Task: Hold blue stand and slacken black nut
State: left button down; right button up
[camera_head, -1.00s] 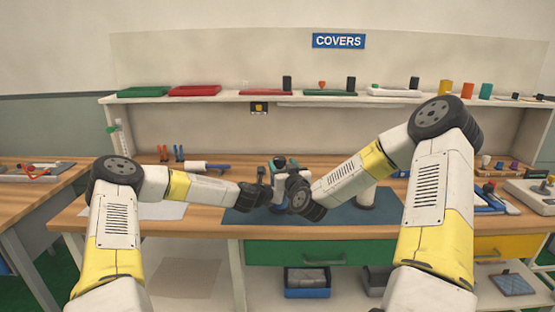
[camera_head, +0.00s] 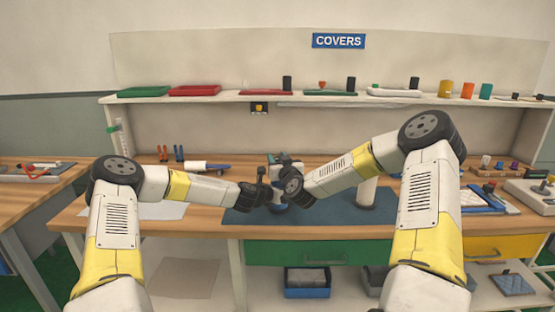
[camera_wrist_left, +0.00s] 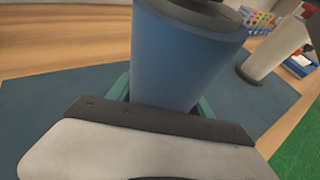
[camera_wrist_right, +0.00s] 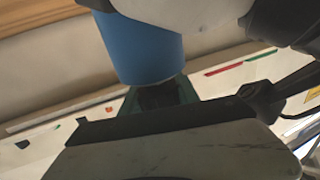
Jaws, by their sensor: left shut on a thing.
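The blue stand (camera_wrist_left: 185,60) is upright on the dark blue mat (camera_head: 240,216). In the head view its base (camera_head: 278,208) shows under my wrists, which hide most of it. My left gripper (camera_wrist_left: 165,92) is shut on the blue stand, a teal finger on each side. In the right wrist view the blue stand (camera_wrist_right: 143,50) shows above my right gripper (camera_wrist_right: 160,95), whose teal fingers lie at the stand's end. A dark shape between them may be the black nut; I cannot tell whether the fingers grip it.
A pale cylindrical post (camera_head: 367,192) stands on the mat, right of the stand, under my right forearm. A blue tray (camera_head: 485,200) is on the right. The shelf (camera_head: 220,98) runs above the bench.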

pick_arm(q)
jog(key=shift+r, duration=0.1)
pick_arm(e)
grip_shut()
jog(key=shift+r+n+y, duration=0.1)
jog(key=shift+n+y, duration=0.3)
jog(key=shift+y, duration=0.2)
jog(key=n+g+y, duration=0.1)
jog(key=n+y, duration=0.1)
jog(key=a+n+g+y, duration=0.1)
jog(key=n+g+y, duration=0.1)
jog(key=y, duration=0.1)
jog(key=n+g+y, duration=0.1)
jog(key=y, duration=0.1)
jog(key=shift+s+a+n+g+y, duration=0.15)
jog(key=shift+s+n+g+y, duration=0.15)
jog(key=shift+n+g+y, duration=0.1)
jog(key=shift+s+a+n+g+y, duration=0.1)
jog(key=shift+a+n+g+y, duration=0.1)
jog(key=shift+n+g+y, duration=1)
pick_arm(q)
jog(key=shift+d, duration=0.1)
pick_arm(e)
jog(key=shift+s+n+g+y, duration=0.25)
jog(key=shift+n+g+y, duration=0.4)
jog(key=shift+g, duration=0.85)
jog(key=o, duration=1.2)
grip_release()
jog(key=shift+s+a, duration=0.1)
jog(key=shift+c, duration=0.2)
